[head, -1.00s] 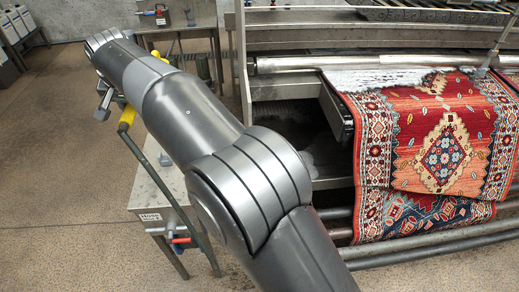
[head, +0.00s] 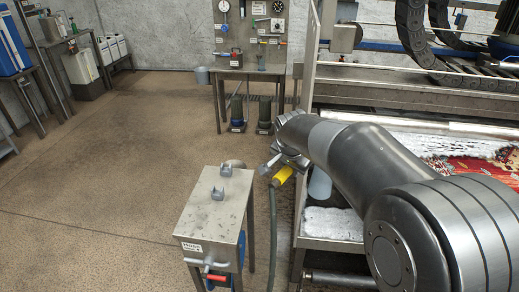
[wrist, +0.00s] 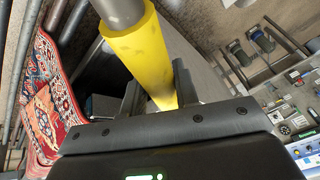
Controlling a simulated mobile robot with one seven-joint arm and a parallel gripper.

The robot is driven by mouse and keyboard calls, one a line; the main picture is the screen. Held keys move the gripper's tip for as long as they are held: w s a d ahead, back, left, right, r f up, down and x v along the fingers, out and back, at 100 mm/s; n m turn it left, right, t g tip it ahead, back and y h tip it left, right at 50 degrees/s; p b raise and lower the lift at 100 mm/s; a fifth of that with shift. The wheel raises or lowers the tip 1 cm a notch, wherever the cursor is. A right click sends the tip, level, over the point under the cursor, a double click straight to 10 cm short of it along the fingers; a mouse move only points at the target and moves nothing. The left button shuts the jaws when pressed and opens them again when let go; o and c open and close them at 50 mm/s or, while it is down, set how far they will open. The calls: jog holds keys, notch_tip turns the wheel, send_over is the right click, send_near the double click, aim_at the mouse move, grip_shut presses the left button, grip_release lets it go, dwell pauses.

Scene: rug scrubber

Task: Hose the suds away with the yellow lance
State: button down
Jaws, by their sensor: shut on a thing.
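My gripper (head: 272,166) is shut on the yellow lance (head: 283,176), beside the machine's left end. In the wrist view the lance (wrist: 140,50) runs between the two fingers (wrist: 158,92), with a grey pipe at its upper end. A dark hose (head: 272,235) hangs from the lance. White suds (head: 440,143) lie on the red patterned rug (head: 490,168) at the right edge, partly hidden by my arm. The rug also shows at the left of the wrist view (wrist: 45,110).
A metal stand (head: 215,215) with an empty cradle and a red-handled valve is at lower centre. White foam (head: 332,222) covers a machine ledge beside my arm. A bench with gauges (head: 250,70) stands at the back. The floor at left is clear.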

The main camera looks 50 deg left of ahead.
jog(key=s+d+f+n, duration=0.1)
jog(key=d+f, duration=0.4)
jog(key=f, duration=0.5)
jog(key=s+d+f+n, duration=0.1)
jog(key=d+f, duration=0.4)
jog(key=f, duration=0.5)
jog(key=s+d+f+n, duration=0.1)
jog(key=d+f, duration=0.4)
jog(key=f, duration=0.4)
jog(key=w+a, duration=1)
jog(key=a, duration=0.1)
jog(key=shift+w+g+y, duration=0.25)
jog(key=shift+g+y, duration=0.15)
dwell(0.3)
jog(key=shift+w+a+f, duration=0.1)
dwell(1.0)
